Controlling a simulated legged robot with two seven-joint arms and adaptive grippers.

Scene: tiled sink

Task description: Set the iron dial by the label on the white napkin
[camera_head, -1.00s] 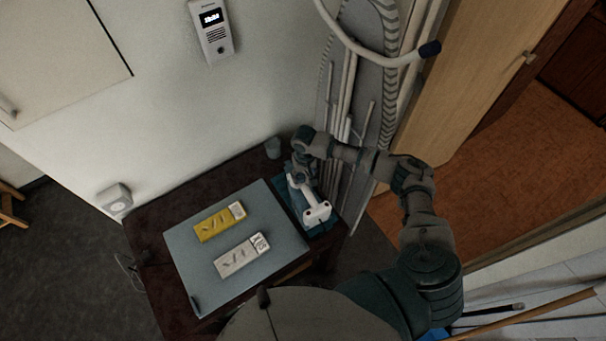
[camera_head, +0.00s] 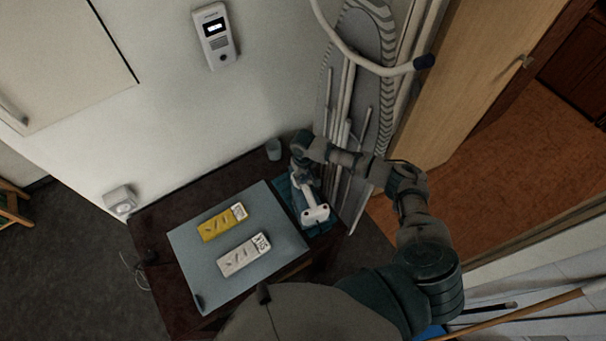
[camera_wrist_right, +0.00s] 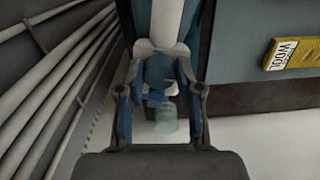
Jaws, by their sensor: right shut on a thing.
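The white iron (camera_head: 315,213) lies on a teal mat at the table's right side; its white handle runs up the right wrist view (camera_wrist_right: 165,18). My right gripper (camera_head: 300,168) is at the iron's far end. In the right wrist view its fingers (camera_wrist_right: 160,100) are closed on a blue part of the iron that looks like the dial (camera_wrist_right: 158,70). The dial's marks cannot be seen. The white napkin (camera_head: 239,259) lies on the grey-blue board with a label (camera_head: 261,243) too small to read. My left gripper is not in view.
A yellow napkin (camera_head: 218,226) lies behind the white one; its label reads WOOL in the right wrist view (camera_wrist_right: 289,51). A small cup (camera_head: 273,149) stands at the table's back edge. An ironing board (camera_head: 352,90) leans on the wall close to my right arm.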

